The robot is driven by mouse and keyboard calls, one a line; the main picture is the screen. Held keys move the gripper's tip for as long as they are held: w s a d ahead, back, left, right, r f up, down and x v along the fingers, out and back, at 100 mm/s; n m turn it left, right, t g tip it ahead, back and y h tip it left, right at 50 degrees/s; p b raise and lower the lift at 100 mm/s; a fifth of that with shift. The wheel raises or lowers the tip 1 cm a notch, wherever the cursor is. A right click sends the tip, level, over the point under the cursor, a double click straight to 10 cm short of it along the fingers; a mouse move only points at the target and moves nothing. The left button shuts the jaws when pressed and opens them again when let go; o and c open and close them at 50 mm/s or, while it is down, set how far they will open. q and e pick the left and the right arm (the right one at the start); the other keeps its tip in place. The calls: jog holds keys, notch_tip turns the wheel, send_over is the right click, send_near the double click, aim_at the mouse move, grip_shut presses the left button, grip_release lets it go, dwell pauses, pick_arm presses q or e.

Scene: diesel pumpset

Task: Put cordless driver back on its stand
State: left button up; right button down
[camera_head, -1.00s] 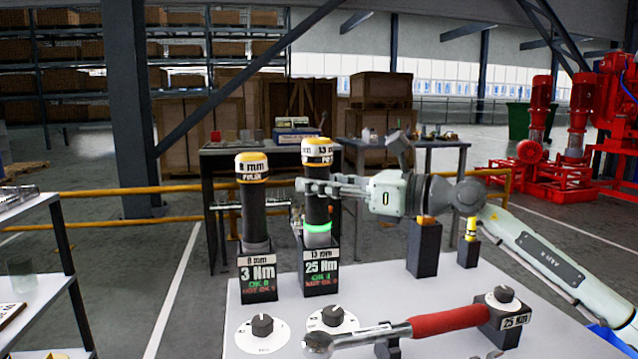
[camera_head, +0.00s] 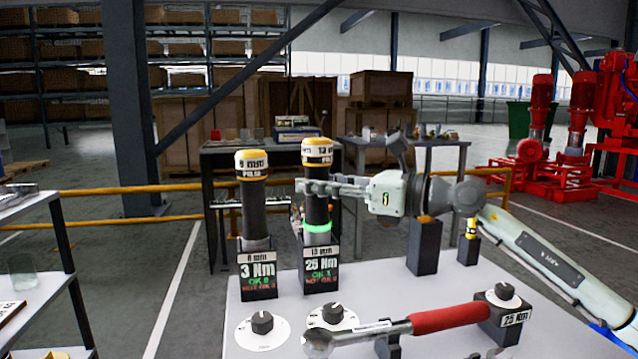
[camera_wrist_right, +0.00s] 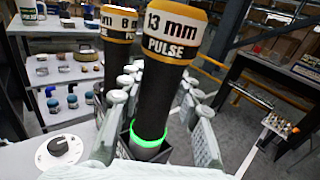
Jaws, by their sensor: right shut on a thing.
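The 13 mm cordless driver (camera_head: 317,190), black with a yellow-and-white cap, stands upright with its lower end at the 25 Nm stand (camera_head: 321,267). A green ring glows near its base, just above the stand. My right gripper (camera_head: 318,187) is shut on the driver's body from the right. In the right wrist view the driver (camera_wrist_right: 160,90) stands between the fingers, its label reading "13 mm PULSE". How deep it sits in the stand is partly hidden. The similar 8 mm driver (camera_head: 253,205) stands in the 3 Nm stand (camera_head: 259,270) to the left. My left gripper is not in view.
Two dial knobs (camera_head: 262,323) (camera_head: 333,315) sit in front of the stands. A red-handled torque wrench (camera_head: 450,317) lies across the front of the white table (camera_head: 380,277). Two dark blocks (camera_head: 424,247) (camera_head: 468,250) stand at the right, below my right arm.

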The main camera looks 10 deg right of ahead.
jog(key=shift+f+b, duration=0.5)
jog(key=shift+f, duration=0.1)
jog(key=c, duration=1)
grip_release()
jog(key=shift+f, duration=0.25)
jog(key=v, duration=1.2)
jog(key=shift+r, duration=0.25)
jog(key=shift+s, duration=0.1)
